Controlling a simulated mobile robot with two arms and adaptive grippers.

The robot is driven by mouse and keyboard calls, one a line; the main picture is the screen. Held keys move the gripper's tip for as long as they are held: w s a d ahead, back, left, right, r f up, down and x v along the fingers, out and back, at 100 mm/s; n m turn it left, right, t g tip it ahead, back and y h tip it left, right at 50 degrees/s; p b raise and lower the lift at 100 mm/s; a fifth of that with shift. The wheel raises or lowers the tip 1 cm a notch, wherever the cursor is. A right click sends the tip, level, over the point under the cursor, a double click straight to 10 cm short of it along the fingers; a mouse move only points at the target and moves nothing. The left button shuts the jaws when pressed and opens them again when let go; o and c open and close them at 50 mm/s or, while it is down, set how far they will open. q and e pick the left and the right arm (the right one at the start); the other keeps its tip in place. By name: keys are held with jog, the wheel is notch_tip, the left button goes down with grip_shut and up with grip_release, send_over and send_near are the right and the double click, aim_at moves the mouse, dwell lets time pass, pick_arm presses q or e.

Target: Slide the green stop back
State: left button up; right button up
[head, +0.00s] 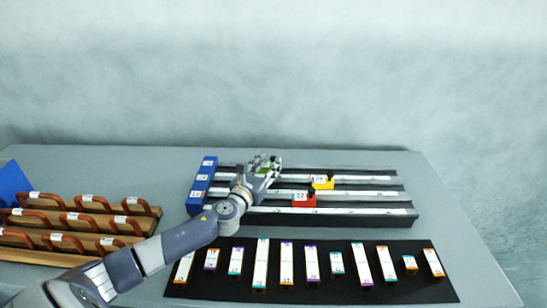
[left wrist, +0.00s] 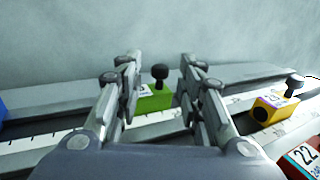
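The green stop (left wrist: 155,101) has a black knob on top and sits on one of the rails, seen between the two fingers of my left gripper (left wrist: 158,88) in the left wrist view. In the head view my left gripper (head: 262,166) is over the rails and hides most of the green stop. The fingers are spread, with a gap visible on the right side of the stop; whether the left finger touches it I cannot tell. My right gripper is in neither view.
A yellow stop (head: 322,183) and a red stop (head: 304,200) sit on rails to the right. A blue end block (head: 202,185) closes the rails at the left. A black mat (head: 345,262) with several labelled strips lies in front. Wooden racks (head: 75,225) stand at the left.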

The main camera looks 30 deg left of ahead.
aim_at(272, 159)
pick_arm(q)
jog(key=shift+w+a, duration=0.15)
jog(key=shift+w, duration=0.9)
jog(key=shift+w+a, duration=0.15)
jog(key=shift+w, duration=0.85)
grip_shut()
